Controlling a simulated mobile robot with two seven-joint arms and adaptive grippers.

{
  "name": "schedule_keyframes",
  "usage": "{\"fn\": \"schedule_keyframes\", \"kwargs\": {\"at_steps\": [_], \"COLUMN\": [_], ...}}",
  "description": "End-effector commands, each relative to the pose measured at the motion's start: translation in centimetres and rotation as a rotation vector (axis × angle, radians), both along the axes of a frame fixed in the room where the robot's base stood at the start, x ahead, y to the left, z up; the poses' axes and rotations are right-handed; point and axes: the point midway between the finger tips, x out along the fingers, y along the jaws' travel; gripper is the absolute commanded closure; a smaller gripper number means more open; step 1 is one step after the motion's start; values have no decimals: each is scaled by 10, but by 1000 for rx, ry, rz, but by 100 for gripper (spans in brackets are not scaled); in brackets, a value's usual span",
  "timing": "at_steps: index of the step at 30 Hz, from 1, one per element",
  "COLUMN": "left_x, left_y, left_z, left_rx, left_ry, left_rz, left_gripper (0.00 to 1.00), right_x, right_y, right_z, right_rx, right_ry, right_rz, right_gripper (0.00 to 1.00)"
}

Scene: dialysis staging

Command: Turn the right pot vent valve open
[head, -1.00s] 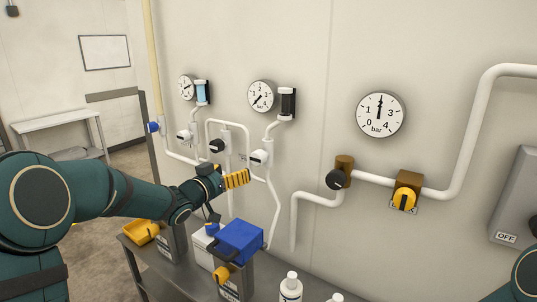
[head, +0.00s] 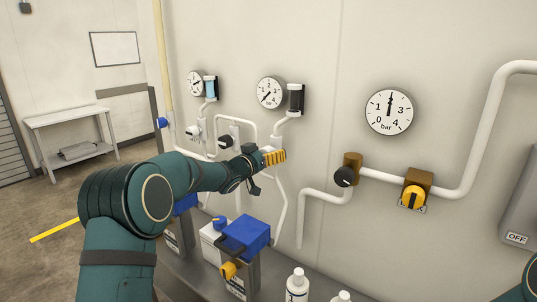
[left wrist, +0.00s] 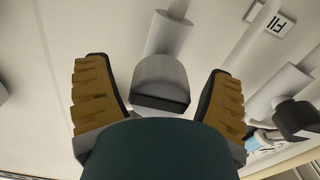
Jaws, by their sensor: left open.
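The white valve (head: 276,142) on the pipe below the right-hand dark pot (head: 297,98) is mostly hidden behind my left gripper (head: 273,157) in the head view. In the left wrist view a pale grey knob (left wrist: 160,80) with a dark end face sits between the two ribbed yellow fingers of my left gripper (left wrist: 157,70). The fingers are open, one on each side, with gaps to the knob. A label (left wrist: 279,24) with partly cut-off lettering is on the wall. My right gripper is out of view.
Black-knobbed valves (head: 226,142) (head: 345,177) and a yellow-knobbed valve (head: 414,197) sit on neighbouring pipes. Pressure gauges (head: 389,112) hang above. Below are a blue-lidded box (head: 245,235) and white bottles (head: 297,284). Another dark knob (left wrist: 297,118) is close right in the wrist view.

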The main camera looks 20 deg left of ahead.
Motion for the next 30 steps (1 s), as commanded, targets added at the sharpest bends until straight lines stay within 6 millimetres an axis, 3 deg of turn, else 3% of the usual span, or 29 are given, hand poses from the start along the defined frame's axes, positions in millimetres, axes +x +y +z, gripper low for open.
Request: {"fn": "schedule_keyframes", "kwargs": {"at_steps": [7, 8, 13, 14, 23, 30], "left_x": [1, 0, 0, 0, 0, 0], "left_y": [0, 0, 0, 0, 0, 0], "left_z": [0, 0, 0, 0, 0, 2], "left_rx": [0, 0, 0, 0, -20, -126], "left_ry": [0, 0, 0, 0, 8, 48], "left_rz": [0, 0, 0, 0, 0, 0], "left_gripper": [18, 25, 85, 88, 88, 88], "right_x": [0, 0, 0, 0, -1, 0], "right_y": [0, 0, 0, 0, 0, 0], "right_z": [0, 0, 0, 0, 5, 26], "right_rx": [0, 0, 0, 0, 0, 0], "right_ry": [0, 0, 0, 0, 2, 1], "right_rz": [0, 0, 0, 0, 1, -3], "right_gripper": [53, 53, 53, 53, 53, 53]}}
